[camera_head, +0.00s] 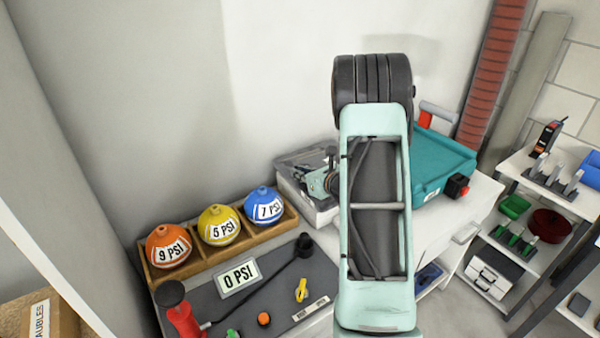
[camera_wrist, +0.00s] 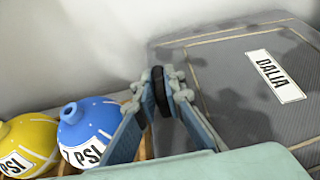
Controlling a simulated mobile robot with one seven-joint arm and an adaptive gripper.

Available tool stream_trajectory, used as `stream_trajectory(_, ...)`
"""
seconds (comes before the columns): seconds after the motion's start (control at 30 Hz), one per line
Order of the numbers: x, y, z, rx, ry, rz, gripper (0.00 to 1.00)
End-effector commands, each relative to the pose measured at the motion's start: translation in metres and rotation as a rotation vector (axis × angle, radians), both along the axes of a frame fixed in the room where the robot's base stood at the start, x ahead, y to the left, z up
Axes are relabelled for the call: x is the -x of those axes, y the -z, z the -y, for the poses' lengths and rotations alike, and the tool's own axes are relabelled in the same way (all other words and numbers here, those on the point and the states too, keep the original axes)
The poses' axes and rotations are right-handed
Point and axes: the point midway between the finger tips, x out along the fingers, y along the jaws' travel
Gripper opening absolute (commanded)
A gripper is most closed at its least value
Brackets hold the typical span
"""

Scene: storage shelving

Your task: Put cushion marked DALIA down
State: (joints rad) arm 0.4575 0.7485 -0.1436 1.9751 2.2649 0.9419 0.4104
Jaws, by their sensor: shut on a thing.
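The cushion marked DALIA (camera_wrist: 228,100) is grey with pale piping and a white label, and it fills the right of the wrist view. In the head view a grey-topped block that looks like it (camera_head: 295,160) is at the back of the worktop, partly hidden by my arm. My gripper (camera_wrist: 160,88) is shut at the cushion's left side, its fingertips close together. It also shows in the head view (camera_head: 327,182), just left of my arm. The exact contact and the cushion's underside are hidden, so I cannot tell whether it rests on the worktop.
A wooden tray (camera_head: 215,258) holds orange (camera_head: 168,246), yellow (camera_head: 218,225) and blue (camera_head: 263,204) PSI balls, left of the cushion. A grey mat (camera_head: 210,300) with a 0 PSI sign lies in front. A teal case (camera_head: 440,163) stands right. White worktop (camera_head: 480,195) shows beside it.

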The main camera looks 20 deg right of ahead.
Motion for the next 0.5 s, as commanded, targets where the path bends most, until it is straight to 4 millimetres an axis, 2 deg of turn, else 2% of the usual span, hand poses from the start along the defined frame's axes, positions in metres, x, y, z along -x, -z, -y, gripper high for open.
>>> stream_trajectory(0.5, -0.0001, 0.0096, 0.0001, 0.001, 0.0, 0.001, 0.0)
